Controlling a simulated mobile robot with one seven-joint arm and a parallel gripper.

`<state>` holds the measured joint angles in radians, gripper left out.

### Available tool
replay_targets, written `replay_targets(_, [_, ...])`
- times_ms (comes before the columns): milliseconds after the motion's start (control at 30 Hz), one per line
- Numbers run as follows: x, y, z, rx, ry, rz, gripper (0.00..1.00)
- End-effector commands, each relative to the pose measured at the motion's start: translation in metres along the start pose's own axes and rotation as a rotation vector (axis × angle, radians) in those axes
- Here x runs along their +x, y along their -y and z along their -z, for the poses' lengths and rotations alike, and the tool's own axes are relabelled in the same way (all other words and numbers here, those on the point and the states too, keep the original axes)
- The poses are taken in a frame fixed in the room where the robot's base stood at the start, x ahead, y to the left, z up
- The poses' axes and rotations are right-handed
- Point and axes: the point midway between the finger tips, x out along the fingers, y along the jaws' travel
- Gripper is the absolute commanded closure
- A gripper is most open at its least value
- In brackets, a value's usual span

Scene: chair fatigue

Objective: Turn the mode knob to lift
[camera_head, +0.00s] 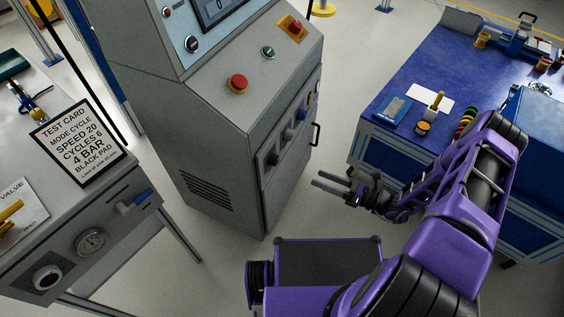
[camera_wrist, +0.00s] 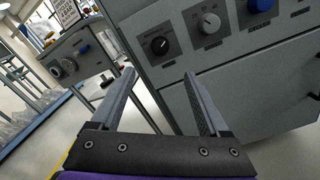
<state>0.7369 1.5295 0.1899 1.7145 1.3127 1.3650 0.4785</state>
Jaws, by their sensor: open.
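A grey control cabinet (camera_head: 225,120) stands at the centre of the head view. Its right-hand face carries a row of knobs: a black knob (camera_head: 274,158), a grey knob (camera_head: 288,134) and a blue knob (camera_head: 302,113). In the wrist view the black knob (camera_wrist: 159,46) lies just beyond the fingertips, with the grey knob (camera_wrist: 210,22) and blue knob (camera_wrist: 262,5) to its right.
A test card (camera_head: 78,142) reading "MODE CYCLE" stands on the left bench, which has a gauge (camera_head: 90,242). Red buttons (camera_head: 237,84) sit on the cabinet's sloped top. A door handle (camera_head: 316,134) sticks out. A blue workbench (camera_head: 440,75) stands right. Floor between is clear.

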Motion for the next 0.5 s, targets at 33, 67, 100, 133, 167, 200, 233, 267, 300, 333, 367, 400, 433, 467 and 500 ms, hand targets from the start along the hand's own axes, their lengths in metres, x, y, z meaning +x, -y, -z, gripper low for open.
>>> replay_targets(33, [0.012,-0.001,0.001,0.000,-0.001,-0.005,0.21])
replay_targets(67, [0.018,-0.001,0.001,0.000,-0.002,-0.004,0.21])
replay_targets(100, [0.028,-0.001,0.001,0.000,-0.003,-0.005,0.21])
replay_targets(133, [0.034,-0.001,0.001,-0.001,-0.003,-0.005,0.21])
replay_targets(167, [0.041,-0.001,0.002,-0.001,-0.003,-0.005,0.21])
replay_targets(200, [0.049,-0.001,0.002,-0.001,-0.004,-0.005,0.21])
replay_targets(233, [0.056,-0.001,0.002,-0.001,-0.004,-0.004,0.21])
replay_targets(267, [0.063,-0.001,0.002,-0.001,-0.004,-0.006,0.21])
replay_targets(300, [0.071,-0.001,0.002,-0.001,-0.004,-0.004,0.21])
replay_targets(333, [0.078,-0.001,0.002,-0.001,-0.005,-0.005,0.21])
replay_targets(367, [0.085,-0.001,0.002,-0.002,-0.005,-0.005,0.21])
replay_targets(400, [0.093,-0.001,0.002,-0.002,-0.005,-0.004,0.21])
replay_targets(433, [0.099,-0.001,0.002,-0.003,-0.005,-0.005,0.21])
replay_targets(467, [0.104,0.000,0.002,-0.003,-0.005,-0.004,0.21])
replay_targets(500, [0.111,0.000,0.002,-0.003,-0.005,-0.003,0.21])
